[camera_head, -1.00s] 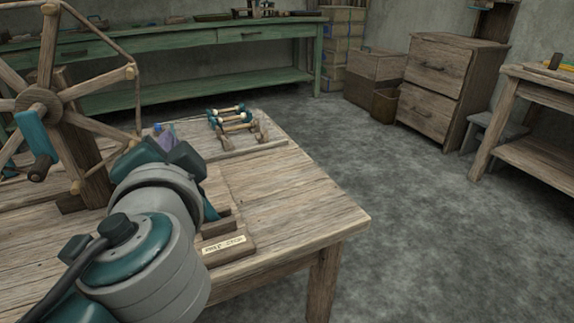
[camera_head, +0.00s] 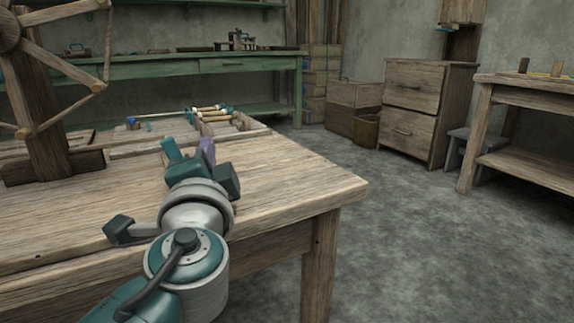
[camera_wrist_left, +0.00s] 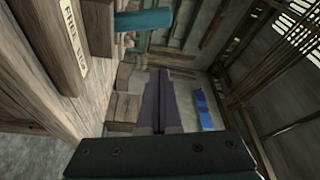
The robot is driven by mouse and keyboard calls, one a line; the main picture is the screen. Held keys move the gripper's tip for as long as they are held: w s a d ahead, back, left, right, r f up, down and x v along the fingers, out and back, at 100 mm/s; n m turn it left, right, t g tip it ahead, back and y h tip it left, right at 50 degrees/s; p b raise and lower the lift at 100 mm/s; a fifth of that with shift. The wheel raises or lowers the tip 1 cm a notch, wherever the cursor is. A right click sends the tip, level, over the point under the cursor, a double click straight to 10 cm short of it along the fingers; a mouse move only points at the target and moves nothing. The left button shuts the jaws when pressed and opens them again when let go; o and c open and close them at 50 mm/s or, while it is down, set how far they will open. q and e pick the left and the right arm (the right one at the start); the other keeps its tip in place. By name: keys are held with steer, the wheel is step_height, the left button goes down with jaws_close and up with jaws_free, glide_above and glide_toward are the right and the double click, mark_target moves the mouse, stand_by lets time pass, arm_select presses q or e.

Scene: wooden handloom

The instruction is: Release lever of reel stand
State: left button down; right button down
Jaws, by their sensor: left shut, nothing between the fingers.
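The wooden reel (camera_head: 60,65) on its upright stand post (camera_head: 42,125) is at the upper left of the head view, cut by the edge. A teal cylinder (camera_head: 172,150), which looks like the lever's handle, stands up left of my left gripper (camera_head: 207,148). In the wrist view the teal handle (camera_wrist_left: 143,20) juts out beside a board with a pale label (camera_wrist_left: 75,38), above my fingertips. My left gripper's purple fingers (camera_wrist_left: 157,85) are shut with nothing between them, apart from the handle as far as I can tell. The lever's base is hidden behind my wrist.
The wooden table (camera_head: 300,185) has bare room right of my gripper. A rack of shuttles or bobbins (camera_head: 210,115) lies toward its back. A green bench (camera_head: 180,65), a drawer cabinet (camera_head: 425,110) and another table (camera_head: 535,90) stand farther off, beyond open floor.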

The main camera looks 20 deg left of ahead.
mark_target(177, 149)
arm_select(q)
steer(key=b+x, duration=0.1)
steer(key=x, duration=0.4)
steer(key=shift+s+f, duration=0.1)
steer(key=shift+s+a+f, duration=0.2)
steer(key=shift+s+a, duration=0.25)
steer(key=shift+a, duration=0.05)
steer(key=shift+s+a+f, duration=0.2)
steer(key=shift+s+a, duration=0.25)
steer(key=shift+s, duration=0.05)
steer(key=shift+s+a+f, duration=0.15)
steer(key=shift+s+a, duration=0.2)
steer(key=shift+s, duration=0.15)
steer(key=s+f+n+b, duration=0.1)
steer(key=b, duration=0.2)
steer(key=shift+a+y, duration=0.3)
steer(key=shift+a, duration=0.1)
steer(key=shift+a+r+n+b, duration=0.1)
steer(key=shift+n+b, duration=0.35)
steer(key=shift+n, duration=0.05)
steer(key=shift+r, duration=0.1)
